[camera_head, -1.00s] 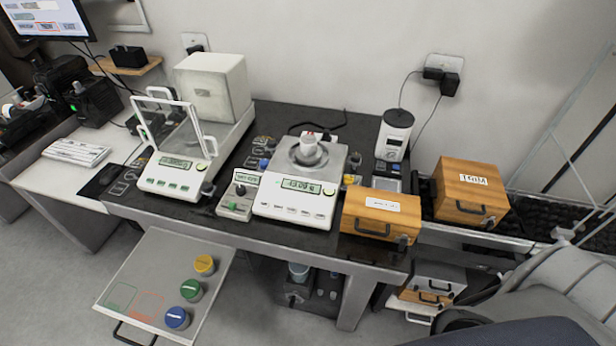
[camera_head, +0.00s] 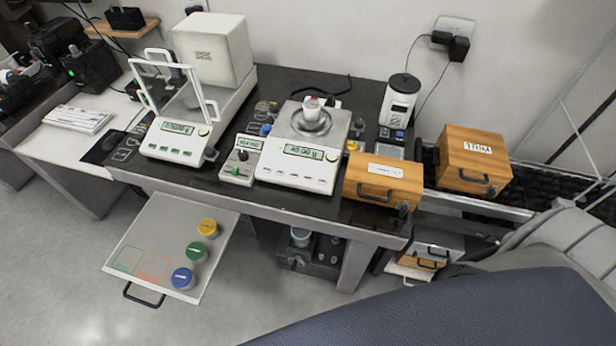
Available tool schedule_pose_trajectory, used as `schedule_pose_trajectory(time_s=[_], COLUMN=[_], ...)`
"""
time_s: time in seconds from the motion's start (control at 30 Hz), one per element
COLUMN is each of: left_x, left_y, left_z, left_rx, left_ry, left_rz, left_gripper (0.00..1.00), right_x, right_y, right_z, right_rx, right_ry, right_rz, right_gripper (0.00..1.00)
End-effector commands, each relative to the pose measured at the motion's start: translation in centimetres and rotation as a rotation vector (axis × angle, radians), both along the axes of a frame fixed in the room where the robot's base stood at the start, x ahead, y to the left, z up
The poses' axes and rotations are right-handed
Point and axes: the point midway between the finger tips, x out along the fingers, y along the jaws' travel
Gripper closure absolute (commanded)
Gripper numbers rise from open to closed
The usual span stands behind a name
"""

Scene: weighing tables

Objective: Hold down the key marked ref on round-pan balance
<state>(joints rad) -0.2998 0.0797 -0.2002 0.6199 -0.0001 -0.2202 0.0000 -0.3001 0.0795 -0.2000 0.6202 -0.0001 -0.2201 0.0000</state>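The round-pan balance (camera_head: 292,178) stands on the dark bench in the middle of the view. It is a white unit with a grey top and a round pan (camera_head: 311,121), on which a small white cup (camera_head: 312,106) stands. Its lit display (camera_head: 304,152) shows digits too small to read surely. A row of small keys (camera_head: 293,176) runs along its front face; their markings are too small to read, so I cannot tell which is ref. Nothing touches the keys. Neither of my grippers is in view.
A small control box (camera_head: 241,161) and a glass-shielded balance (camera_head: 180,143) stand left of it. A wooden case (camera_head: 383,184) sits close on its right. A tray (camera_head: 150,225) with several coloured-lid jars juts out below. A dark blue-grey surface (camera_head: 470,310) fills the lower right.

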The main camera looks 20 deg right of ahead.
Motion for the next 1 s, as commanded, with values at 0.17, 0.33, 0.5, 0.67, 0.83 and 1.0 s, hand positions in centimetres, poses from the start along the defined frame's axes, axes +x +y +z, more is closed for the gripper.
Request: schedule_pose_trajectory(time_s=[0.17, 0.33, 0.5, 0.67, 0.83, 1.0], left_x=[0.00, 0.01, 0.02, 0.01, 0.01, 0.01], left_y=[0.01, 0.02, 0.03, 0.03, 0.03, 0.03], left_z=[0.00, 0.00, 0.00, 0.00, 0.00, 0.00], left_rx=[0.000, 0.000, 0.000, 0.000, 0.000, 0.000], left_ry=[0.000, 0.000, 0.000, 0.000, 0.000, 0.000], left_rz=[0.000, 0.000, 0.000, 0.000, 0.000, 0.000], left_gripper=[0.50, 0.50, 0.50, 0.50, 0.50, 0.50], right_x=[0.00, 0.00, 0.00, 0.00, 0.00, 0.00], right_y=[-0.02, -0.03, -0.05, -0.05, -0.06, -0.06], right_z=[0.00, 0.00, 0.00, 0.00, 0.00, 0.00], right_rx=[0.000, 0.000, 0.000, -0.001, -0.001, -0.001], right_ry=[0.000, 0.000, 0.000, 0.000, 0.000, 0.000], right_rz=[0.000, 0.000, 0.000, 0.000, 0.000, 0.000], right_gripper=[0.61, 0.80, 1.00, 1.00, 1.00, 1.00])
